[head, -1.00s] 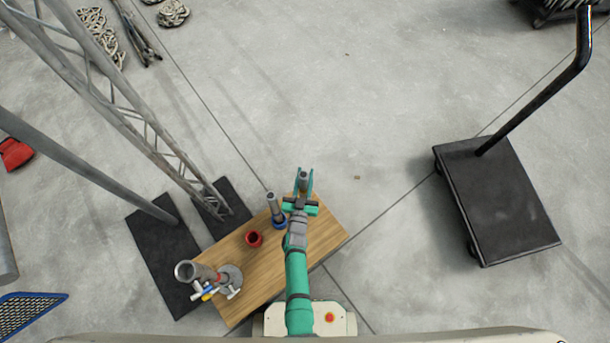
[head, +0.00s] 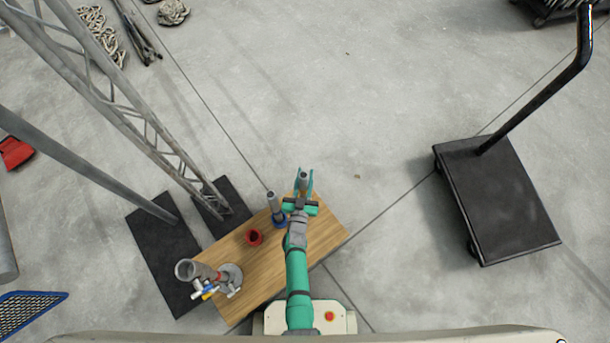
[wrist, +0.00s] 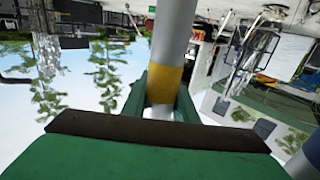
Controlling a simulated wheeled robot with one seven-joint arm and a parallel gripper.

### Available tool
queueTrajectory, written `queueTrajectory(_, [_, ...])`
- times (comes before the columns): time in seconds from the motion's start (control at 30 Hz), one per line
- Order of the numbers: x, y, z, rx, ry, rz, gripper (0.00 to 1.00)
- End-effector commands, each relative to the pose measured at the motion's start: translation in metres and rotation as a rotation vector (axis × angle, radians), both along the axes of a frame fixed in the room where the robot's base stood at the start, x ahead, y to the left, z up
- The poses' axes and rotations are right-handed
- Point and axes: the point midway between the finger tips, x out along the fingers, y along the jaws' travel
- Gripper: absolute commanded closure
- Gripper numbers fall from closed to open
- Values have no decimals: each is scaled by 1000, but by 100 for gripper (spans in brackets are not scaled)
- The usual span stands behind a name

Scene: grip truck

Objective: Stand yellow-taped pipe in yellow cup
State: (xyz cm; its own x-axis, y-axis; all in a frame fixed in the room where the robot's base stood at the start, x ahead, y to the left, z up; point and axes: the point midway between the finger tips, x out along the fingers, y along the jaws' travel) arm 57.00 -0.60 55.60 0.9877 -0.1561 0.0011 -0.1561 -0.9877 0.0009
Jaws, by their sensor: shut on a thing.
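My gripper (head: 304,184) is over the far right end of the wooden table, with its green fingers closed on a grey pipe (head: 303,176). In the wrist view this pipe carries a band of yellow tape (wrist: 165,85) between the fingers and looks close to upright. I cannot make out a yellow cup in either view; the gripper and arm may hide it. The pipe's lower end is hidden too, so I cannot tell whether it touches anything.
The wooden table (head: 258,266) also holds a blue cup (head: 279,221) with a grey pipe (head: 273,202) standing in it, close left of my gripper. A red cup (head: 253,237) and a clamp stand (head: 231,275) are further left. A black cart (head: 500,205) stands right, apart.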

Motion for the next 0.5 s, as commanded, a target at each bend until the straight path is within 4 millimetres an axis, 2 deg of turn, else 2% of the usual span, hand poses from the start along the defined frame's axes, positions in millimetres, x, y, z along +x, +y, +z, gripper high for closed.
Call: queueTrajectory(0.5, [0,0,-13,0,-1,1,100])
